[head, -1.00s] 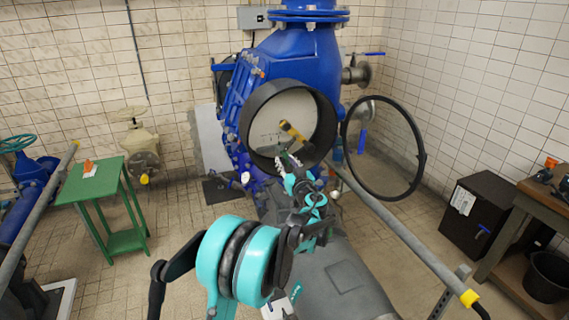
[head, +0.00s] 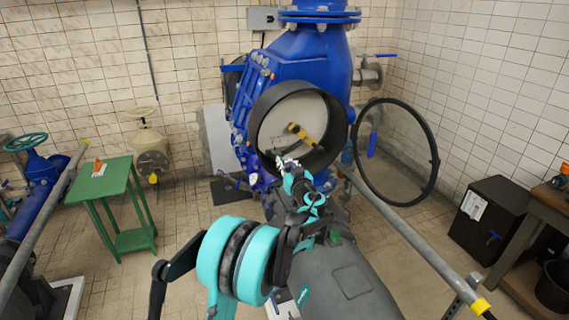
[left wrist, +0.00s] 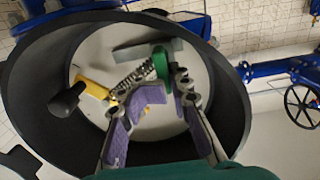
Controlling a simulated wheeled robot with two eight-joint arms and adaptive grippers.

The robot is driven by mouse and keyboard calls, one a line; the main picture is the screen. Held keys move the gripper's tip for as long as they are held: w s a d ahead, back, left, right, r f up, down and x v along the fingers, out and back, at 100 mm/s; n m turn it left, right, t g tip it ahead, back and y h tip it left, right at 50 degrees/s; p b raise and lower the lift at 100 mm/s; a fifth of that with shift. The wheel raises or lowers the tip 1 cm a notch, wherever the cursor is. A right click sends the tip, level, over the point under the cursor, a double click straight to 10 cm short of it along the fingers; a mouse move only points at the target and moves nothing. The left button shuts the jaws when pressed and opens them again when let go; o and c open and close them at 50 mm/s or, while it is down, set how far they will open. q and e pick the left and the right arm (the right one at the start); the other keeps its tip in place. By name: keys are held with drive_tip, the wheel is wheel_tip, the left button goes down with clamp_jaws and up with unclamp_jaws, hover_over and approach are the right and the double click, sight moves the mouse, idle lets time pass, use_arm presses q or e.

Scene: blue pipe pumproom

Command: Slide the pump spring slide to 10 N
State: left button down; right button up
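The blue pump (head: 300,62) has a round dark housing (head: 262,112) with its mouth open towards me. Inside is a yellow part with a black knob (head: 305,135), which also shows in the left wrist view (left wrist: 95,90). There, a metal spring (left wrist: 138,73) runs from near the yellow part to a green piece (left wrist: 161,62). I cannot read any scale. My left gripper (head: 287,164) is at the housing's lower rim. In the left wrist view its purple-padded fingers (left wrist: 167,92) are apart, just below the spring and green piece, with nothing seen between them. My right gripper is not in view.
The round glass cover (head: 434,165) stands swung open to the right of the housing. A grey rail (head: 415,237) with a yellow end runs along the right. A green table (head: 100,183) stands left, and a dark cabinet (head: 490,220) right. Open floor lies left.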

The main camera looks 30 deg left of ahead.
use_arm(q)
drive_tip(key=c, duration=1.6)
unclamp_jaws()
drive_tip(key=shift+a, duration=0.2)
drive_tip(key=shift+d, duration=0.1)
drive_tip(key=v, duration=0.9)
drive_tip(key=shift+d+b, duration=0.1)
drive_tip(key=shift+b, duration=0.25)
drive_tip(key=v, duration=1.1)
drive_tip(key=shift+s+d, duration=0.2)
drive_tip(key=shift+d, duration=0.1)
